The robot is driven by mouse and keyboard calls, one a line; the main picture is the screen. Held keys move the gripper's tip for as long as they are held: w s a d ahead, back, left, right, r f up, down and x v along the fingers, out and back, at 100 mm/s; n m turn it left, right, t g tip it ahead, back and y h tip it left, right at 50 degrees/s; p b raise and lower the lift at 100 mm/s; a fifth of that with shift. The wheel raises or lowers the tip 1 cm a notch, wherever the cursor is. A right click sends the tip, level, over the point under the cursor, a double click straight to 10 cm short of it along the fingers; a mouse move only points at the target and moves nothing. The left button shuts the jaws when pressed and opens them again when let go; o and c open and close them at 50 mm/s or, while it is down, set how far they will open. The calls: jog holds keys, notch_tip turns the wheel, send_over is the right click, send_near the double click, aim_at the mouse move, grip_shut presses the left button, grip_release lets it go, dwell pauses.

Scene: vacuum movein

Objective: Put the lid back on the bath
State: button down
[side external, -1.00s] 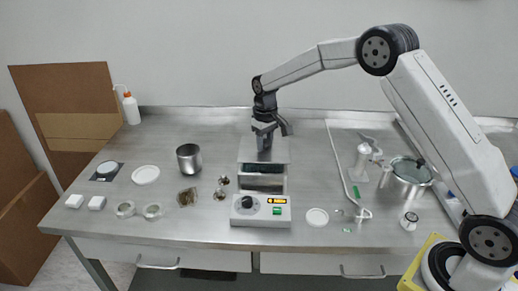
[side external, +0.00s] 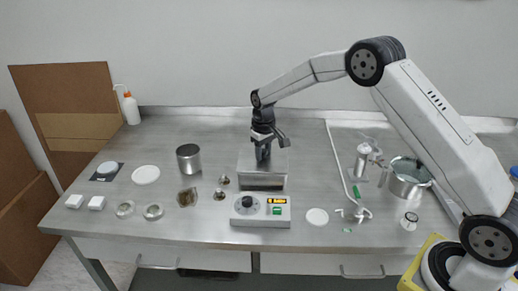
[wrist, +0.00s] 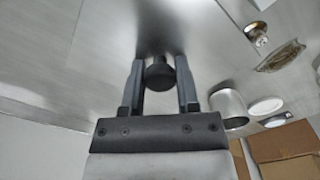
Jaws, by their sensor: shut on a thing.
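The bath (side external: 262,208) stands near the front middle of the bench, with a dial and a lit display on its front. The flat metal lid (side external: 277,166) is over the bath's opening, low and roughly level. A dark strip shows below its front edge; I cannot tell if the lid rests on the rim. My gripper (side external: 263,159) points down at the lid's middle. In the wrist view its two fingers (wrist: 160,72) are shut on the lid's round black knob (wrist: 160,77). The lid's grey surface (wrist: 205,45) fills much of that view behind the knob.
A metal beaker (side external: 189,158) stands left of the bath, with small metal pieces (side external: 220,194) between. White dishes (side external: 146,175) lie further left. A stand with a clamp (side external: 363,160) and a metal pot (side external: 407,180) are to the right. The bench behind the bath is clear.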

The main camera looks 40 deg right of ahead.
aim_at(264, 151)
jog(key=shift+f, duration=0.25)
jog(key=shift+c, duration=1.7)
grip_release()
notch_tip(264, 151, up, 13)
jog(key=shift+f, duration=0.2)
jog(key=shift+s, duration=0.15)
jog(key=s+a+f+t, duration=0.1)
jog(key=s+a+f, duration=0.1)
jog(key=s, duration=1.2)
jog(key=s+a+f+t, duration=0.1)
jog(key=s+f, duration=0.4)
jog(key=s, duration=0.8)
jog(key=shift+s+a+t, duration=0.3)
jog(key=shift+s+a, duration=0.1)
jog(key=shift+a, duration=0.25)
